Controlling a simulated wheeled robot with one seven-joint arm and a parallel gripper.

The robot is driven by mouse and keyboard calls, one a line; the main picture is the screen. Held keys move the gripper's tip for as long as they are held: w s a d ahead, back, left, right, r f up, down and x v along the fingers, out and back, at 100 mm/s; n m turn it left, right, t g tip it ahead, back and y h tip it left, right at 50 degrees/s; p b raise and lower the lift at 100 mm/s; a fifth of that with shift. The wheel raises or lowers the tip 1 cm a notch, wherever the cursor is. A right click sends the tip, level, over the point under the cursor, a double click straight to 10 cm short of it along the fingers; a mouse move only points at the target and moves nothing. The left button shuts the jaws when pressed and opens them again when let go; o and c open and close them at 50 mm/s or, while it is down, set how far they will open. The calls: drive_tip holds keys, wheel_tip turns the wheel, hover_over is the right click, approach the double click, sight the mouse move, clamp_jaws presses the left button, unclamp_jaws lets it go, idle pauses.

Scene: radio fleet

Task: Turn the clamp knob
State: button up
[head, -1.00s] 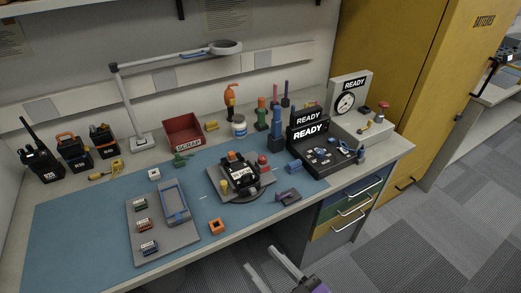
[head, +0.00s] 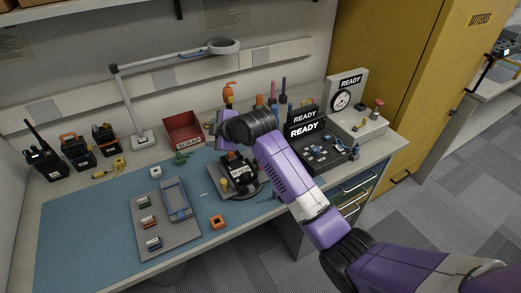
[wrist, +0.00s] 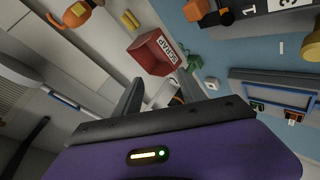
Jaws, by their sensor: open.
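A black radio (head: 240,172) lies in a dark fixture (head: 240,190) on the blue mat, behind my forearm. A yellow knob (head: 225,187) stands at the fixture's left front; a yellow round knob (wrist: 312,45) also shows at the right edge of the wrist view. I cannot tell for sure which knob is the clamp knob. The fixture's red knob is hidden by my arm in the head view. My gripper (wrist: 158,78) is open and empty, its two fingers spread. It is above the bench, behind the fixture and apart from it, on the scrap bin side.
The red scrap bin (head: 184,130) is left of my wrist, with a green item (head: 181,157) in front. A lamp (head: 132,100) stands behind. The black READY console (head: 325,150) is close to my arm's right. A grey tray (head: 165,235) sits at the front left.

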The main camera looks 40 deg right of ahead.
drive_tip(key=s+d+n+g, duration=0.3)
drive_tip(key=n, duration=0.1)
drive_tip(key=s+d+n+g, duration=0.3)
drive_tip(key=s+n+g, duration=0.1)
drive_tip(key=s+d+n+g, duration=0.3)
drive_tip(key=s+n+g, duration=0.1)
drive_tip(key=shift+s+d+r+p, duration=0.2)
drive_tip(key=shift+d+r+p, duration=0.1)
drive_tip(key=shift+p, duration=0.1)
drive_tip(key=shift+s+f, duration=0.15)
drive_tip(key=shift+s, duration=0.05)
wheel_tip(320, 180, down, 7)
drive_tip(key=shift+f+p, duration=0.15)
drive_tip(key=shift+p, duration=0.25)
clamp_jaws()
